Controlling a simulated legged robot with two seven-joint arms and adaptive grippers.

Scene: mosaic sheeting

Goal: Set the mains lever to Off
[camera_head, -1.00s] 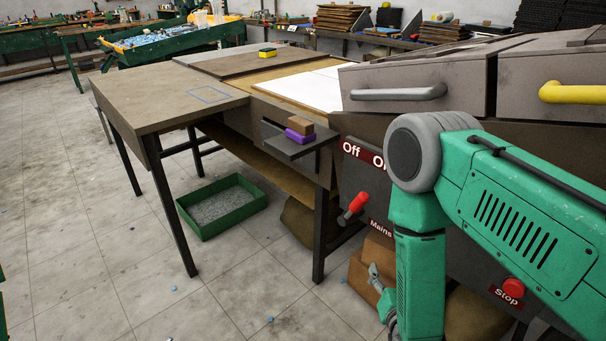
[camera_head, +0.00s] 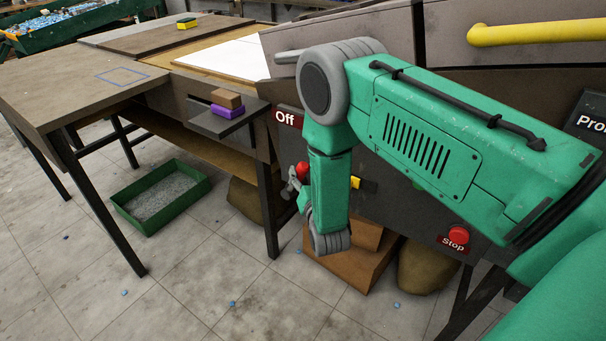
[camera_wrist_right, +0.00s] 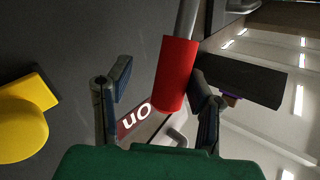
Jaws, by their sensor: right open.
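The mains lever has a red grip (camera_head: 302,170), partly hidden behind my right forearm in the head view. In the right wrist view the red grip (camera_wrist_right: 177,75) on its grey rod lies between the fingers, closer to the right-hand one. My right gripper (camera_wrist_right: 160,95) is open around it; contact is not clear. In the head view the gripper (camera_head: 292,187) shows small beside the grip. The "Off" label (camera_head: 287,118) is above the lever. My left gripper is out of view.
A red Stop button (camera_head: 459,235) and a yellow part (camera_head: 356,183) are on the same dark panel. A small shelf (camera_head: 222,124) with a purple and a brown block juts out left of it. Cardboard boxes (camera_head: 350,265) and a green tray (camera_head: 160,196) are on the floor.

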